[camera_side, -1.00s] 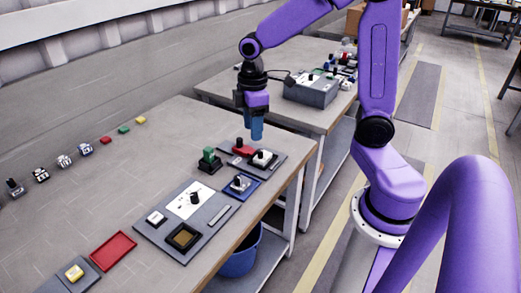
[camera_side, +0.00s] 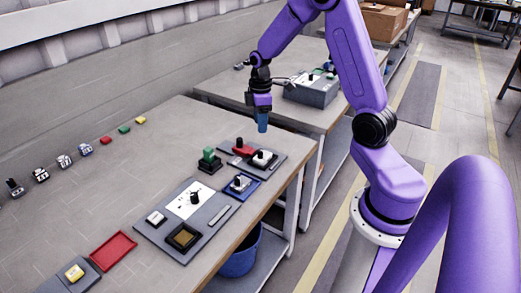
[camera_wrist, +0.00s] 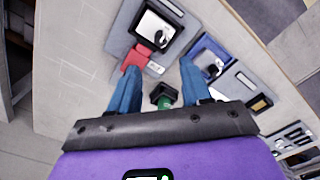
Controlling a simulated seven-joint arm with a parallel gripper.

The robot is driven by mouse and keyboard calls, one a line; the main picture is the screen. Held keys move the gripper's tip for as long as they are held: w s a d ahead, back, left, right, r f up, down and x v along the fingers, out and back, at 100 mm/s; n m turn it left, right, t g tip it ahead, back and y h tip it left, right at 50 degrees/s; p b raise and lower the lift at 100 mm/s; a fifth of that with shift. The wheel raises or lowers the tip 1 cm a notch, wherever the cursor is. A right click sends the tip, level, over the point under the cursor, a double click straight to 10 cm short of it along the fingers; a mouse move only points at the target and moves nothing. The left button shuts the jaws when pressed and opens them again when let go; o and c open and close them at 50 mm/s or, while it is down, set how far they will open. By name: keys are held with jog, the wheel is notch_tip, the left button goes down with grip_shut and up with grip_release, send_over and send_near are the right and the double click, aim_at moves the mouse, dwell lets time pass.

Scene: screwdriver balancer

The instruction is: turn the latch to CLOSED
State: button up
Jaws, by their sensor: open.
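A red latch-like piece (camera_side: 243,149) with a dark knob sits on a grey plate (camera_side: 268,168) at the table's right edge. In the wrist view the red piece (camera_wrist: 137,57) lies beyond my left-hand finger, beside a small white label (camera_wrist: 155,68) too small to read. I cannot tell which position it is in. My gripper (camera_side: 262,122) has blue fingers pointing down. It hangs above and beyond the plate, apart from everything. In the wrist view the fingers of my gripper (camera_wrist: 160,68) are spread with nothing between their tips.
A green block on a black base (camera_side: 209,160) and a blue-framed fixture (camera_side: 241,187) stand close by. A grey panel (camera_side: 215,222), a red tray (camera_side: 113,250) and several small blocks are farther left. A second table holds a grey box (camera_side: 312,92). The table's middle is clear.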

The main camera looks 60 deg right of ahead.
aim_at(261, 150)
notch_tip(261, 150, down, 12)
jog(key=shift+r, duration=0.2)
dwell(0.4)
grip_shut()
